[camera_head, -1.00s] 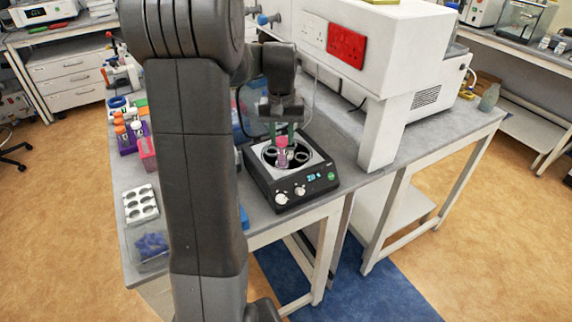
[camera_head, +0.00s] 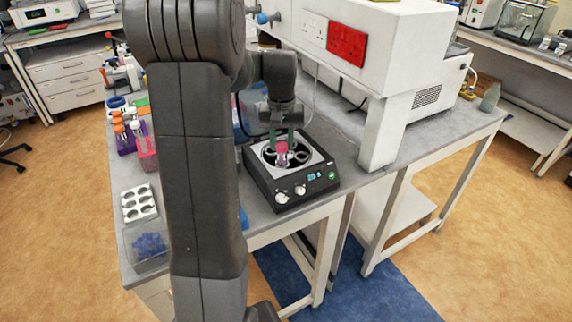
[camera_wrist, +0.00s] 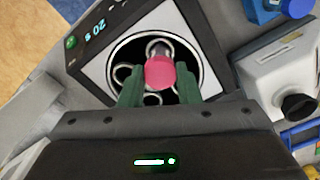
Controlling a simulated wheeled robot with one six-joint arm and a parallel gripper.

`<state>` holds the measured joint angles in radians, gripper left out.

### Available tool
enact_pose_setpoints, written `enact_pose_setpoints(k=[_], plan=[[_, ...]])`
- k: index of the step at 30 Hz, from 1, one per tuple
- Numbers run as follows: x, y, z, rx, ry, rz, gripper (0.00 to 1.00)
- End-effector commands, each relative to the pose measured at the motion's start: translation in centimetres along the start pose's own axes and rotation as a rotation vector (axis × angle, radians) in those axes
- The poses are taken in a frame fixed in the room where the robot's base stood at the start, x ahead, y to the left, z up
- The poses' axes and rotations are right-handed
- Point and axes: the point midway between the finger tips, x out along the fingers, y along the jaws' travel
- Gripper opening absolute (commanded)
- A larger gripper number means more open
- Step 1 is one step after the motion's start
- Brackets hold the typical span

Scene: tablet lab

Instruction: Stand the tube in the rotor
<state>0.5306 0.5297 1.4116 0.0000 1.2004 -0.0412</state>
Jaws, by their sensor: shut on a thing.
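The tube, with a pink cap (camera_wrist: 160,73), is held between the green fingers of my gripper (camera_wrist: 160,84). My gripper is shut on it. In the head view the pink-capped tube (camera_head: 282,148) hangs upright over the centrifuge. The rotor (camera_wrist: 124,72) lies inside the round bowl below, with several ring-shaped holders around its middle. The cap hides most of the tube in the wrist view, and I cannot tell whether its lower end is inside a holder. The centrifuge (camera_head: 262,190) is a black box with a light top plate, two knobs and a small display.
A large white cabinet (camera_head: 385,70) stands right of the centrifuge. A white rack (camera_head: 138,204), a clear box of blue pieces (camera_head: 150,245) and a purple rack (camera_head: 127,140) with orange-capped tubes stand left of my arm. A white device (camera_wrist: 280,75) is close by in the wrist view.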

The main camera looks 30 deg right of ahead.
Motion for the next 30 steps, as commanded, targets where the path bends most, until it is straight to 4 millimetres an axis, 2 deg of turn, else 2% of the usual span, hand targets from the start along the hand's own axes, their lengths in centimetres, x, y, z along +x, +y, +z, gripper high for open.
enact_pose_setpoints(k=[10, 30], plan=[[0.2, 0.0, 0.0, 0.000, 0.000, 0.000, 0.13], [2.3, 0.0, 0.0, 0.000, 0.000, 0.000, 0.13]])
